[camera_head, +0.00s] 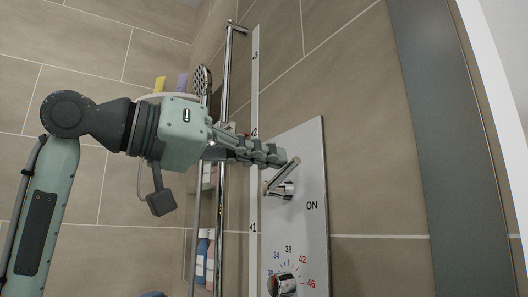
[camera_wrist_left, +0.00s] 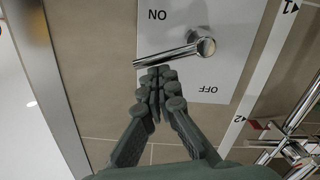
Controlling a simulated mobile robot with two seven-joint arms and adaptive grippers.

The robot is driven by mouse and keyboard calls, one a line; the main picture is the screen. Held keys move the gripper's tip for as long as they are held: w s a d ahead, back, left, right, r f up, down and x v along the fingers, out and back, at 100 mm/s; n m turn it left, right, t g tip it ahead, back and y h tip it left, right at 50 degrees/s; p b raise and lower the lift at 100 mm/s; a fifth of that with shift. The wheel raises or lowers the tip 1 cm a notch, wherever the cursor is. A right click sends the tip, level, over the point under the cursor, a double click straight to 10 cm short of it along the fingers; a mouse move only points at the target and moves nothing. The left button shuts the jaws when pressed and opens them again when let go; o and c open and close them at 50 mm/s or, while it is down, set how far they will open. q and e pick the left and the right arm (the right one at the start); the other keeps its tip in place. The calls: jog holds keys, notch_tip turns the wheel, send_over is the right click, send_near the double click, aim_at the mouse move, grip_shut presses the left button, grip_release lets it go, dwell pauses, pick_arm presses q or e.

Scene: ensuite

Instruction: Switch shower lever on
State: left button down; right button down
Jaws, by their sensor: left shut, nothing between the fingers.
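The chrome shower lever (camera_head: 284,178) sits on a pale control panel (camera_head: 312,150), its handle tilted up to the right, above the printed ON. In the left wrist view the lever (camera_wrist_left: 168,56) runs left from its round base, between the ON and OFF marks on the panel (camera_wrist_left: 235,25), which look upside down. My left gripper (camera_head: 272,155) is shut and empty, its fingertips beside the upper part of the handle. In the left wrist view the fingertips (camera_wrist_left: 158,80) are just below the handle, on the OFF side; I cannot tell whether they touch. My right gripper is not in view.
A temperature dial (camera_head: 283,284) with numbers is lower on the panel. A vertical chrome rail (camera_head: 226,80) with a shower head (camera_head: 202,82) stands left of it, with bottles (camera_head: 203,250) behind. A grey frame edge (camera_head: 440,140) is at the right. Tiled wall lies between.

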pick_arm(q)
jog(key=shift+s+d+f+m, duration=0.15)
jog(key=shift+s+f+m, duration=0.05)
jog(key=shift+f+m, duration=0.3)
jog(key=shift+s+d+f+m, duration=0.15)
jog(key=shift+f+m, duration=0.25)
jog(key=shift+m, duration=0.2)
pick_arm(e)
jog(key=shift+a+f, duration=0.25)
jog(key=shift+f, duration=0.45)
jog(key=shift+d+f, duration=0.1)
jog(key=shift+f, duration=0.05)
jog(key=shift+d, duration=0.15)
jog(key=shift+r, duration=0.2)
